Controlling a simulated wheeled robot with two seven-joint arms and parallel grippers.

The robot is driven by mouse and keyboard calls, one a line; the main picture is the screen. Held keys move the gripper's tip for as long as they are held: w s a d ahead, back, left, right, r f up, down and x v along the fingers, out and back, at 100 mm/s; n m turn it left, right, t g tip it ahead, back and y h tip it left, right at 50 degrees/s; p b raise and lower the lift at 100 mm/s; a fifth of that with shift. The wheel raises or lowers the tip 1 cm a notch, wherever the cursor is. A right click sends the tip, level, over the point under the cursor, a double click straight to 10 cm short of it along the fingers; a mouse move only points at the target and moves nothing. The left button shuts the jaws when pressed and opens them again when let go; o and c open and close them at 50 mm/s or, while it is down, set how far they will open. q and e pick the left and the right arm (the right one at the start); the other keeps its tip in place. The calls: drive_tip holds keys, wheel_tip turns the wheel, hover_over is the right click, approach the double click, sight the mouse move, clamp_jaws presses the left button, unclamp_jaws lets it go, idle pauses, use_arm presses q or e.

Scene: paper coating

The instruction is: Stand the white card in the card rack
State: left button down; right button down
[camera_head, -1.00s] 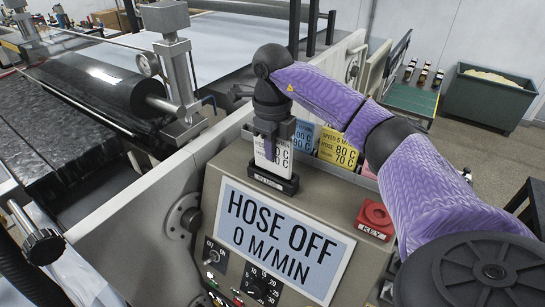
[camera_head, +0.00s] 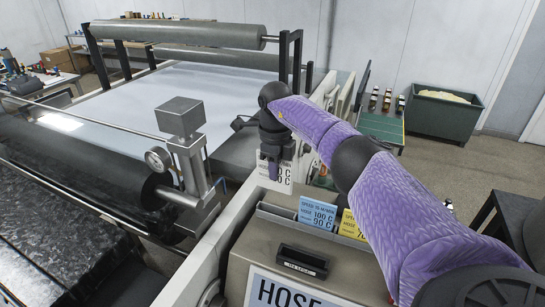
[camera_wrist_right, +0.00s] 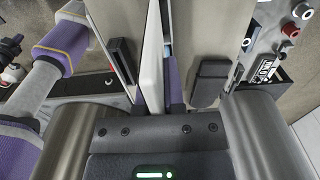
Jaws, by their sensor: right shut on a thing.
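The white card (camera_head: 283,181) with black print hangs upright from my right gripper (camera_head: 271,160), which is shut on its upper part. The gripper covers part of the print. The card is in the air, above and behind the left end of the card rack (camera_head: 273,217), and apart from it. A blue card (camera_head: 318,213) and a yellow card (camera_head: 351,226) stand in the rack, the yellow one partly behind my arm. A pale upright panel, likely the card, shows in the right wrist view (camera_wrist_right: 152,68). My left gripper is not in view.
An empty black slotted holder (camera_head: 302,261) sits on the console in front of the rack. A roller machine (camera_head: 75,165) with a metal post and gauge (camera_head: 190,160) stands to the left. A green bin (camera_head: 443,113) is at the back right.

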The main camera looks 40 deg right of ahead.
sight(276, 190)
drive_tip(key=f+b, duration=0.1)
drive_tip(key=f, duration=0.1)
drive_tip(key=f+b, duration=0.1)
drive_tip(key=f, duration=0.1)
drive_tip(key=f+b, duration=0.2)
drive_tip(key=shift+d, duration=0.25)
idle(0.4)
idle(0.8)
drive_tip(key=shift+s+f, duration=0.1)
drive_tip(key=shift+f+b, duration=0.35)
drive_tip(key=shift+f+b, duration=1.45)
drive_tip(key=shift+f, duration=0.4)
